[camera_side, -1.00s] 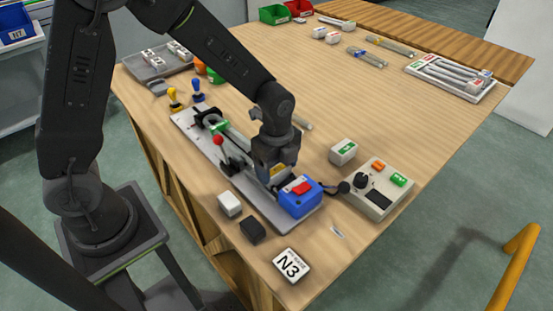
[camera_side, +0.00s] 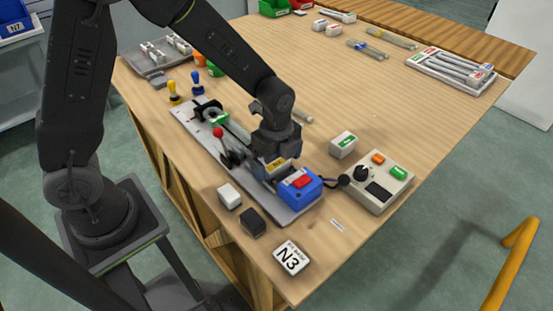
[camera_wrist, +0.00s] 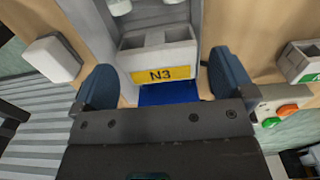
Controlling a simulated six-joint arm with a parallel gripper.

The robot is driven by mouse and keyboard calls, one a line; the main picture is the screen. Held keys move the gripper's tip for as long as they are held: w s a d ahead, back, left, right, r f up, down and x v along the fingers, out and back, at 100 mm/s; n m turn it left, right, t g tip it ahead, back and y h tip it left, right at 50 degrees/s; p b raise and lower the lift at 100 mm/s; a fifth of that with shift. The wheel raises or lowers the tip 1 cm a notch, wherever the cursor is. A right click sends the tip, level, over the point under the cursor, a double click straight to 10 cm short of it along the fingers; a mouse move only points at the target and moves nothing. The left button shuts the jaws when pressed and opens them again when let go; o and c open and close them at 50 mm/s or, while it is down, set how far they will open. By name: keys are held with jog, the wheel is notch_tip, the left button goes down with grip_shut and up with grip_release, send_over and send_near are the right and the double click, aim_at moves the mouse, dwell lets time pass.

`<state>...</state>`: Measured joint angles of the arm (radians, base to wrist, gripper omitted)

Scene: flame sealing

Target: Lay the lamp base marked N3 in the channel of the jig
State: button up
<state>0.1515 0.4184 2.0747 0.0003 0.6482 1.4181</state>
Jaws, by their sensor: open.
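The lamp base marked N3 (camera_wrist: 157,58) is a pale grey block with a yellow label, centred in the wrist view. Its label also shows under my gripper in the side view (camera_side: 276,163). It appears to sit in line with the channel of the grey jig (camera_side: 190,122), near the blue block end; full seating cannot be told. My gripper (camera_wrist: 165,85) is open, with one dark blue finger on each side of the base and visible gaps between. In the side view my gripper (camera_side: 277,155) is low over the jig and hides much of its channel.
A control box (camera_side: 378,188), white block (camera_side: 230,196), black block (camera_side: 252,222) and N3 card (camera_side: 292,258) are close by.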

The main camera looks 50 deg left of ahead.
notch_tip(320, 180, up, 14)
dwell(0.6)
jog(key=shift+f, duration=0.1)
